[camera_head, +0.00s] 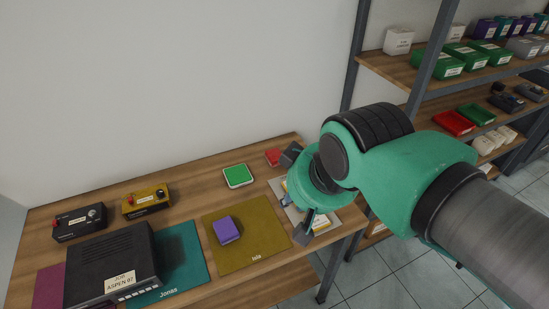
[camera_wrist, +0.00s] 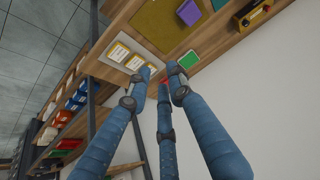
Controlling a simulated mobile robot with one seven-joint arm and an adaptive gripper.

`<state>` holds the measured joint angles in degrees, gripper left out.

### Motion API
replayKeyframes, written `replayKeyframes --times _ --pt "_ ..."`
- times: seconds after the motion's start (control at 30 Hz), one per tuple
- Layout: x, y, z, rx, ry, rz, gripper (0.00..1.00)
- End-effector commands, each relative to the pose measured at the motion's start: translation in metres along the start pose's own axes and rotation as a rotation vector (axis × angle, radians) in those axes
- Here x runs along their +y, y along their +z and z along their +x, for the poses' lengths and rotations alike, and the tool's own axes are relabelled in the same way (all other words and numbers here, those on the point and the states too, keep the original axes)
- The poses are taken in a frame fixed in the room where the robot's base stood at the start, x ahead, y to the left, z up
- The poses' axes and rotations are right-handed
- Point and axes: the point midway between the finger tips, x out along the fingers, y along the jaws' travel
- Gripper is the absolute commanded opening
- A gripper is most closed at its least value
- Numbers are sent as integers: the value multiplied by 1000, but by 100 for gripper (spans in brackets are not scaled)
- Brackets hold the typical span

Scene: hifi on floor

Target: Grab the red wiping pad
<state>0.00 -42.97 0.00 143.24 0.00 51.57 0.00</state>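A small red block, which looks like the red wiping pad (camera_head: 273,157), lies near the back right edge of the wooden table, just left of a dark finger of my gripper (camera_head: 297,192). A sliver of the red pad (camera_wrist: 165,80) shows in the wrist view, mostly hidden behind a fingertip. My gripper is above the table's right end, over a pale board with cards. In the wrist view the blue fingers of my gripper (camera_wrist: 160,75) are spread apart with nothing between them.
A green pad (camera_head: 238,176) lies left of the red one. A purple pad (camera_head: 226,230) sits on an ochre mat (camera_head: 254,259). The card board (camera_head: 324,216) lies under my gripper. A black device (camera_head: 112,262) stands at left. A shelf rack (camera_head: 437,55) stands right. A wall is behind.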

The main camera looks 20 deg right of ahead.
Motion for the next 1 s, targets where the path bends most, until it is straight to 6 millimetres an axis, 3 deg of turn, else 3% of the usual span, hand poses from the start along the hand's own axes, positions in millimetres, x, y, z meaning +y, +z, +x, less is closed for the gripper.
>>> replayKeyframes --times 0.03,0.3,0.73,1.0 --pt "0 0 0 0 0 0 36" --pt "0 0 0 0 0 0 88" --pt "0 -5 -1 -4 1 11 88" --pt "5 -41 -1 -36 8 102 88"
